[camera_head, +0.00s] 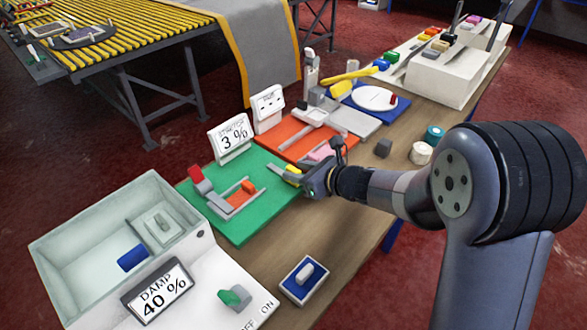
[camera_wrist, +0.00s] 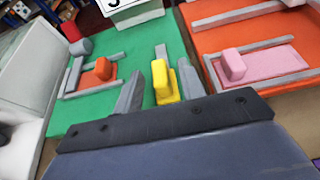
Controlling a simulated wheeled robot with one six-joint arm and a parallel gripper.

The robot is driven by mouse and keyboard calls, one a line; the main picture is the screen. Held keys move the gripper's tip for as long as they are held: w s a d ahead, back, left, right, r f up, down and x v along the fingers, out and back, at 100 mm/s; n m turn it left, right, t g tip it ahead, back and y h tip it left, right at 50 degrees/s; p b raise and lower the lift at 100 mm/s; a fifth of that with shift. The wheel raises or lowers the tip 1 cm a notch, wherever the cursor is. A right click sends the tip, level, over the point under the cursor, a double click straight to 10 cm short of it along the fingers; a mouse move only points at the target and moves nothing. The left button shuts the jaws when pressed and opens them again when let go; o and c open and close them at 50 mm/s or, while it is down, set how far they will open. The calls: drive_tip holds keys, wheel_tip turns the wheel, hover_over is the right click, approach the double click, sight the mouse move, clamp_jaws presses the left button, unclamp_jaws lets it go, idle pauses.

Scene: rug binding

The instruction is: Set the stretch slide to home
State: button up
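A small sign reading 3 % (camera_head: 234,136) stands behind a green board (camera_head: 245,223); its upper word is too small to read. A yellow block slide (camera_wrist: 163,80) on a grey rail stands at the board's right side, and also shows in the head view (camera_head: 292,179). My gripper (camera_wrist: 160,88) is open, with one finger on each side of the yellow block. A gap shows at the left finger; contact at the right finger cannot be told. An orange block (camera_wrist: 103,70) sits in a grey frame to the left, beside a red knob (camera_head: 196,174). No slide label is legible.
An orange board (camera_head: 290,139) with a pink block (camera_wrist: 235,65) lies to the right. A blue switch plate (camera_head: 304,280) lies in front. Bare wooden table (camera_head: 330,240) shows along the front.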

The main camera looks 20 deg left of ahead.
drive_tip(key=shift+x, duration=1.05)
clamp_jaws()
